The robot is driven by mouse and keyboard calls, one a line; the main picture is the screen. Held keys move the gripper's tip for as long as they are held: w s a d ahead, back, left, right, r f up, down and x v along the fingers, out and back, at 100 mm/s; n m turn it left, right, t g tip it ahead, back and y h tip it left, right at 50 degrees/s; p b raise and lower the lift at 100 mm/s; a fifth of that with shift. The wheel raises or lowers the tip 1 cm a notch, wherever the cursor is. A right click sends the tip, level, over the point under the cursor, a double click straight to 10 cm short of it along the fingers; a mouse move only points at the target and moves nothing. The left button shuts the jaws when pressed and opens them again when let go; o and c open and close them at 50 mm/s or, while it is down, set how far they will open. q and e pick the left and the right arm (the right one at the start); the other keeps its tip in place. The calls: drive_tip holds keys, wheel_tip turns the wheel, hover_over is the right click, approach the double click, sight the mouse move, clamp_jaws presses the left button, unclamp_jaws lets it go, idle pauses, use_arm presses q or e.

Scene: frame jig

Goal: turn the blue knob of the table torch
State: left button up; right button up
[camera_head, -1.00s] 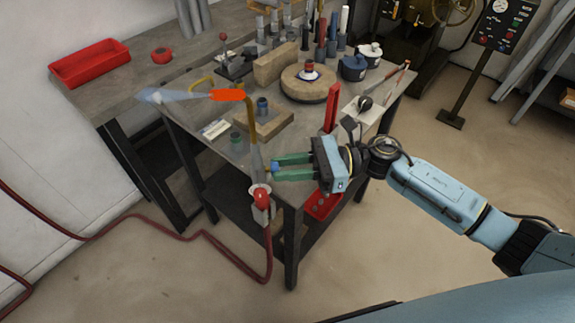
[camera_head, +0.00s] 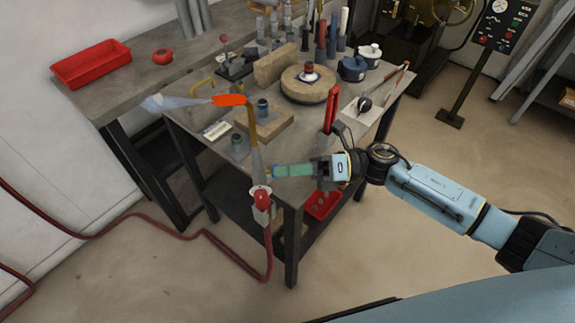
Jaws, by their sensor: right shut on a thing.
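The table torch (camera_head: 256,152) stands upright at the near corner of the workbench, with a brass neck and an orange-red head (camera_head: 229,100). A pale bluish flame (camera_head: 175,102) points left from the head. The blue knob (camera_head: 273,170) is on the right side of the torch's stem, partly hidden by the fingertips. My right gripper (camera_head: 278,171) reaches it from the right with its green fingers shut on the knob. The fingers now line up one over the other, so the far one is mostly hidden. My left gripper is not in view.
A red hose (camera_head: 225,252) runs from the torch's red fitting (camera_head: 262,198) down to the floor. A block with a small blue-grey cup (camera_head: 262,108), a round brick disc (camera_head: 308,86) and an upright red tool (camera_head: 331,108) stand close by on the bench.

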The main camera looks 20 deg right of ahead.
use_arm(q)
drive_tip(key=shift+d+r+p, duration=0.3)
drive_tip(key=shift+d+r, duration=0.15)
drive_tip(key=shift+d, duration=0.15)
use_arm(e)
drive_tip(key=shift+m, duration=1.1)
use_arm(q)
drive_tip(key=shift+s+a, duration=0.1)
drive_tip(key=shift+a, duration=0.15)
use_arm(e)
drive_tip(key=o, duration=1)
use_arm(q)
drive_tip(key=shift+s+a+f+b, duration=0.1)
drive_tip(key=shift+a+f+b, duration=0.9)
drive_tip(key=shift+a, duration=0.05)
use_arm(e)
drive_tip(key=s+d, duration=0.2)
drive_tip(key=d, duration=1.1)
drive_tip(key=shift+f, duration=0.3)
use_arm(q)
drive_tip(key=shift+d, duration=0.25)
use_arm(e)
drive_tip(key=shift+d, duration=0.1)
